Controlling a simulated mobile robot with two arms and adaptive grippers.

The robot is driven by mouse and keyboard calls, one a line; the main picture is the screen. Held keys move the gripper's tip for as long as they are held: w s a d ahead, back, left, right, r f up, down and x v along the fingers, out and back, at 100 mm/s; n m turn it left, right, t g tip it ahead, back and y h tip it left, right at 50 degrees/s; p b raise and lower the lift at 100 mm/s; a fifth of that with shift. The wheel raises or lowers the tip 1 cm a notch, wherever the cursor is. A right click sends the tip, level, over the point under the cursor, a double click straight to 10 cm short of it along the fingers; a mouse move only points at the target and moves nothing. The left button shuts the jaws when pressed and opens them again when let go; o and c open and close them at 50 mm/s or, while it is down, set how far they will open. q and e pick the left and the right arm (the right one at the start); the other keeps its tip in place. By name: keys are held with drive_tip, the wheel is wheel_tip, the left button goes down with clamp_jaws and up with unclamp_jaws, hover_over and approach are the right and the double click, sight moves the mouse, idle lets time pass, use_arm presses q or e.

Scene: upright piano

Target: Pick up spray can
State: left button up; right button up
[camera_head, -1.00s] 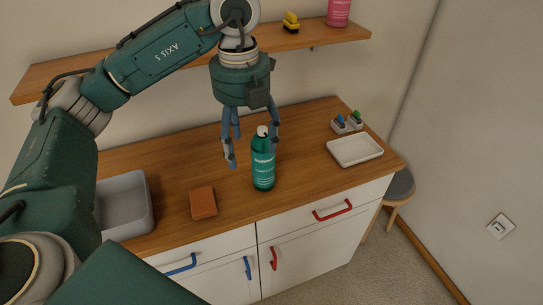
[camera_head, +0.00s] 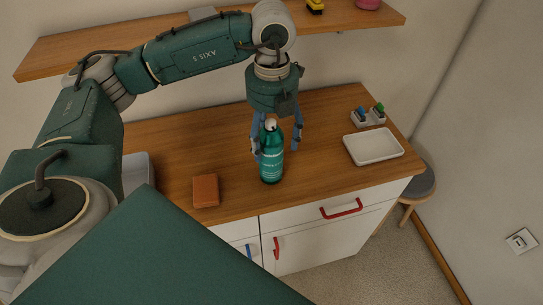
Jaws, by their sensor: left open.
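The spray can (camera_head: 271,163) is a green bottle-shaped can with white lettering and a pale cap. It stands upright on the wooden counter near the front edge. My left gripper (camera_head: 275,150) points down with its blue-grey fingers open. The fingers are on both sides of the can's upper part in the picture, with the can in front of part of the gripper. I cannot tell whether any finger touches it. My right gripper is not in view.
An orange-brown block (camera_head: 206,191) lies left of the can. A white tray (camera_head: 373,146) and a small holder with blue and green items (camera_head: 368,115) are at the right. A wall shelf (camera_head: 140,38) runs above the counter (camera_head: 234,205). A stool (camera_head: 421,187) stands at the right.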

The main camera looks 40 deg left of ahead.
use_arm(q)
wheel_tip(320, 180, down, 2)
drive_tip(key=shift+a+f, duration=0.15)
drive_tip(key=shift+f, duration=0.3)
drive_tip(key=shift+c, duration=0.8)
drive_tip(key=c, duration=0.4)
clamp_jaws()
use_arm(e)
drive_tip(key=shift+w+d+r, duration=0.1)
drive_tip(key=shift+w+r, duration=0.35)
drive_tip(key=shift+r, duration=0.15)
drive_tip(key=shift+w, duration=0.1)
